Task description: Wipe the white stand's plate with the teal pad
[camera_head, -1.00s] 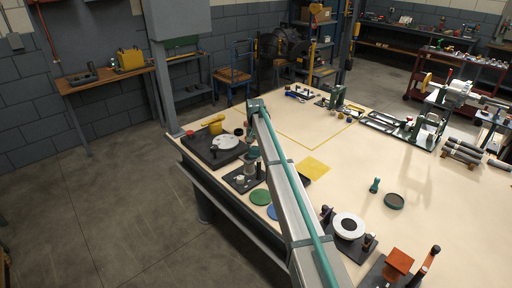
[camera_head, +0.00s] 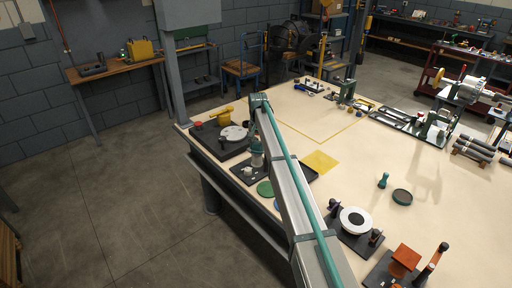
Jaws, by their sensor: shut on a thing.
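My gripper (camera_head: 257,160) is small and partly hidden beside my arm, low over the table's left edge. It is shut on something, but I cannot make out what. Below it is a dark tray (camera_head: 239,179) with a small white piece (camera_head: 248,171). A white disc (camera_head: 235,133) lies on a dark base (camera_head: 209,144) behind it. A white ring-shaped plate (camera_head: 354,214) with a dark centre sits on another dark base (camera_head: 340,235) at the front right. I cannot tell which is the white stand's plate. An upright teal piece (camera_head: 383,180) stands on the table; no flat teal pad is clear.
A dark round dish (camera_head: 402,197) is beside the teal piece. A green disc (camera_head: 265,188) and a yellow square (camera_head: 320,161) lie near my arm. An orange block (camera_head: 405,257) is at the front right. The table's middle right (camera_head: 460,210) is clear.

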